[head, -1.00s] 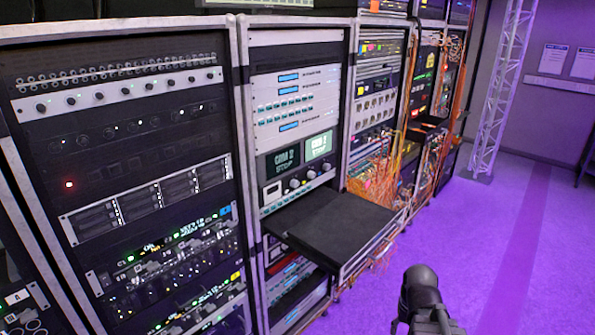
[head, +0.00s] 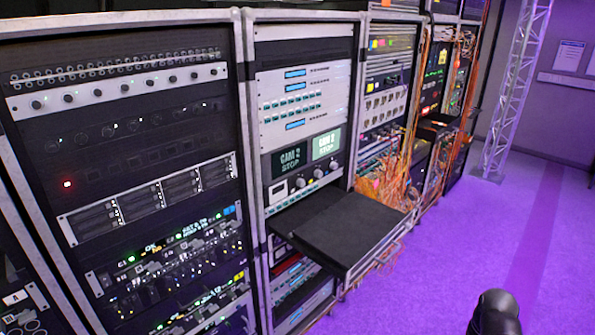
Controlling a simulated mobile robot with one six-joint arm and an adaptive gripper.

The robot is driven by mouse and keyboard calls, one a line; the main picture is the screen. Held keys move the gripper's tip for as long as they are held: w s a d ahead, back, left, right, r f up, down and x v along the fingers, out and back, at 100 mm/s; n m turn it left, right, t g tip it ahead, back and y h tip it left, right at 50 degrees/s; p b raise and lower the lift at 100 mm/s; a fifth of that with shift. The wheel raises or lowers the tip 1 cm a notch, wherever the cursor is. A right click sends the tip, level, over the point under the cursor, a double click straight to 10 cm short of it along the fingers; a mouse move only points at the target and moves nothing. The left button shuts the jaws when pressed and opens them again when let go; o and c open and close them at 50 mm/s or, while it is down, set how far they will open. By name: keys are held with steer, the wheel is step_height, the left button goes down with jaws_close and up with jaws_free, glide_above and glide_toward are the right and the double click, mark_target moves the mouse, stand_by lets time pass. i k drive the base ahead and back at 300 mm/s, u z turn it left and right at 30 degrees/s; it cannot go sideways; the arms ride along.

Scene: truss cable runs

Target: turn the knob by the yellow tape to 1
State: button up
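No knob can be clearly picked out beside yellow tape at this size. A small yellow patch (head: 238,276) shows on the lower right of the left rack, next to a panel of small dark controls (head: 165,278). Other yellow patches (head: 376,43) show high on the third rack. Round knobs (head: 300,183) sit under two small screens (head: 290,158) in the second rack; no yellow tape shows beside them. Any pointer marks or numbers are too small to read. A dark rounded part of my arm shows at the bottom right; my gripper is not visible.
A black shelf (head: 355,230) juts out from the second rack. Loose orange cables (head: 395,180) hang from the racks beyond it. A truss column (head: 517,90) stands at the back right. The purple floor (head: 440,270) in front of the racks is clear.

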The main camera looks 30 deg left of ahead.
mark_target(317, 173)
steer(key=z, duration=0.15)
steer(key=k, duration=1.35)
steer(key=u, duration=1)
steer(key=i, duration=1)
